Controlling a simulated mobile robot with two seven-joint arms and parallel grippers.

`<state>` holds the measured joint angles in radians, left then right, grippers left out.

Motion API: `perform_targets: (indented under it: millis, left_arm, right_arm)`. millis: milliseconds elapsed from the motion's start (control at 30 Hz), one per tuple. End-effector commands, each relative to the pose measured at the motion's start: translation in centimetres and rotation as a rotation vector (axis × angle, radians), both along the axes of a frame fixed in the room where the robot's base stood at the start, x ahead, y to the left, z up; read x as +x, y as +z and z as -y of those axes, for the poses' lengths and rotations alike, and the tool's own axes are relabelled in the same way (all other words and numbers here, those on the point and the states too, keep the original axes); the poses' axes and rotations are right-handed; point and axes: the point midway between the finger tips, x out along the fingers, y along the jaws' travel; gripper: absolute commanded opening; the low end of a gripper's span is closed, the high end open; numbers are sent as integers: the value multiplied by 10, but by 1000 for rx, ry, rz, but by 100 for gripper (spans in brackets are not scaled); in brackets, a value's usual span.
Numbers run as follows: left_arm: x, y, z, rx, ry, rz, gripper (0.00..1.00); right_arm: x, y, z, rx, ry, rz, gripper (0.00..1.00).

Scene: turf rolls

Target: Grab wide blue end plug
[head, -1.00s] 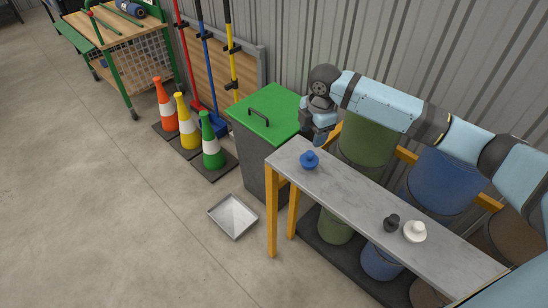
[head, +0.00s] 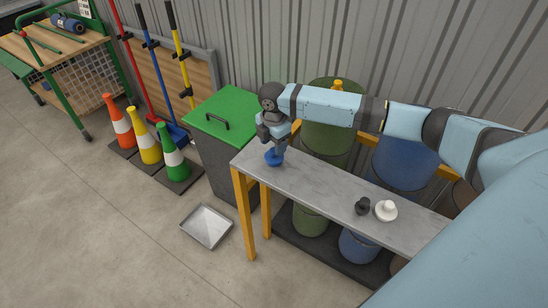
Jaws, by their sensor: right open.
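The wide blue end plug (head: 274,158) stands on the left end of the narrow grey table (head: 330,188). My right gripper (head: 273,145) points down right above it, with its fingers at the plug's upper part. The jaws are open, and I cannot tell whether they touch the plug. The gripper hides the top of the plug. My left gripper is not in view.
A black plug (head: 362,206) and a white plug (head: 386,210) stand farther right on the table. A green-lidded bin (head: 228,120) stands left of the table. Rolls, one green (head: 325,140) and one blue (head: 402,165), stand behind it. A metal tray (head: 206,226) lies on the floor.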

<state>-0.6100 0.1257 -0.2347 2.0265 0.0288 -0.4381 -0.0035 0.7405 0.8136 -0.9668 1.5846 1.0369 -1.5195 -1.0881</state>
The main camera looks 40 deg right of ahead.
Motion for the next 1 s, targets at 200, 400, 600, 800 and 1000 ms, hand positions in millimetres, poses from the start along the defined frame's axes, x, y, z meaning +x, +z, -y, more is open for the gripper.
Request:
perform_targets:
  millis: [200, 400, 600, 800, 1000]
  left_arm:
    - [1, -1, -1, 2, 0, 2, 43]
    - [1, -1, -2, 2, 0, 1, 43]
    - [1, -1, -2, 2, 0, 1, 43]
    - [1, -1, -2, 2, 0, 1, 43]
    - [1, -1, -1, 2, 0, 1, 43]
  right_arm:
    - [0, -33, 2, 1, 0, -2, 57]
    - [0, -37, 2, 0, 1, 0, 57]
    - [0, -37, 2, 0, 0, 0, 24]
    - [0, -36, 2, 0, 0, 0, 3]
    - [0, -35, 2, 0, 0, 1, 3]
